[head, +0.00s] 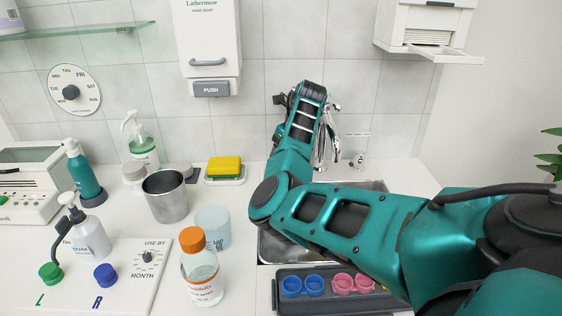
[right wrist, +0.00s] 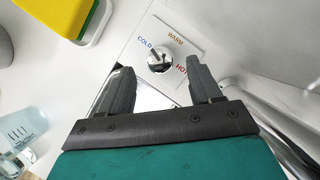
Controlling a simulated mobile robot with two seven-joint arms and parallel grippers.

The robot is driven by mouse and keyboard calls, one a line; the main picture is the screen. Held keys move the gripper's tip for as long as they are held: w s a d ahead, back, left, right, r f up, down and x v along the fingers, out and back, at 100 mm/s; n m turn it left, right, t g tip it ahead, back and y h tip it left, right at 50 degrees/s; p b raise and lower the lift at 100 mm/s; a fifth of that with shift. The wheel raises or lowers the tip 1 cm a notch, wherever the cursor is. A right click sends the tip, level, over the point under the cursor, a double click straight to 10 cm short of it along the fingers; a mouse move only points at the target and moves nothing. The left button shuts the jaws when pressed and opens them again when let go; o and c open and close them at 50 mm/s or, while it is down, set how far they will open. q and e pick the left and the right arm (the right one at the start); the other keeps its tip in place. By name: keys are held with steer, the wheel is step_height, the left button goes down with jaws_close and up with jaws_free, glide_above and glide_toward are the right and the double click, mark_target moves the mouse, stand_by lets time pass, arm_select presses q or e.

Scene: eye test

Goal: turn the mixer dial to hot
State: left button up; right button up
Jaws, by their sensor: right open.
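The mixer dial (right wrist: 159,58) shows in the right wrist view. It is a small metal knob on a white plate (right wrist: 188,49) marked COLD at left, WARM at top and HOT at right. Which mark it points to is hard to tell. My right gripper (right wrist: 160,72) is open, with its two dark fingers apart. In that picture the dial appears between and just beyond the fingertips, and nothing is held. In the head view my right arm covers the place of the dial and hides the fingertips. My left gripper is not in view.
The metal faucet (head: 323,150) stands close to my right arm, over the sink (head: 281,249). A yellow sponge (head: 224,165) lies to the left. A metal cup (head: 165,197), a tumbler (head: 213,227) and an orange-capped bottle (head: 202,272) stand on the counter.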

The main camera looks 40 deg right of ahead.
steer(key=shift+x, duration=1.6)
steer(key=c, duration=1)
